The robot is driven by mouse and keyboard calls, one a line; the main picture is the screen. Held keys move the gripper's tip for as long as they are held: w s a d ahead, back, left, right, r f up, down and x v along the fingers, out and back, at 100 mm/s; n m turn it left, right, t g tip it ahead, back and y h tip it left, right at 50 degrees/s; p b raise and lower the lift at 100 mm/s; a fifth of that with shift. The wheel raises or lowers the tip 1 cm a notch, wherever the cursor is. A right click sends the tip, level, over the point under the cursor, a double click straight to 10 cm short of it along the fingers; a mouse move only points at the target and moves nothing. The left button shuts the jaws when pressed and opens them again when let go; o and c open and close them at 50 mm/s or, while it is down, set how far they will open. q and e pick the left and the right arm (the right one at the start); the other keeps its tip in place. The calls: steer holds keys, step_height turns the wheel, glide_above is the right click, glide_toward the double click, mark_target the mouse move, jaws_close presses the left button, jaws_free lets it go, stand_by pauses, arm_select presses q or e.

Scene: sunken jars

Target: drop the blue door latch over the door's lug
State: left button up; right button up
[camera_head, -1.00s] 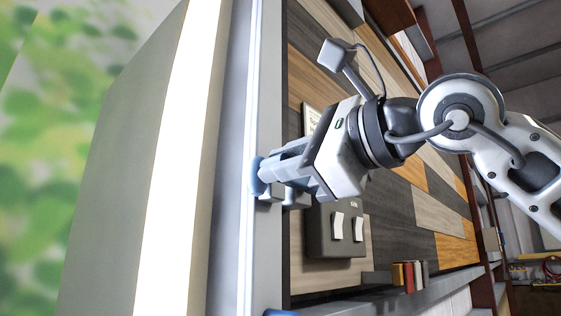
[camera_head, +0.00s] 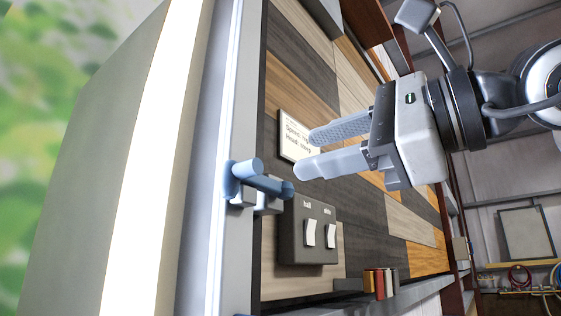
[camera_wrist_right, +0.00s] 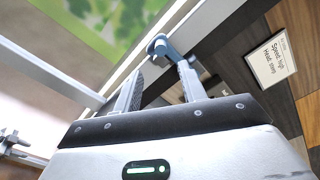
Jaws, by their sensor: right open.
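The blue door latch (camera_head: 258,180) is at the edge of the pale door frame, its bar pointing right with a rounded knob at the end. Small grey blocks (camera_head: 266,200) sit just under the bar; I cannot tell which is the lug or whether the bar is seated on it. My right gripper (camera_head: 305,153) is open and empty, to the right of the latch and apart from it. In the right wrist view the latch (camera_wrist_right: 160,46) shows beyond the fingertips. My left gripper is not in view.
A dark switch box (camera_head: 306,240) with two white rockers is mounted below the latch. A white sign (camera_head: 295,134) hangs on the wood-plank wall behind the fingers. A bright strip (camera_head: 150,160) runs along the left.

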steer(key=v, duration=0.6)
steer(key=shift+d, duration=0.1)
stand_by(0.3)
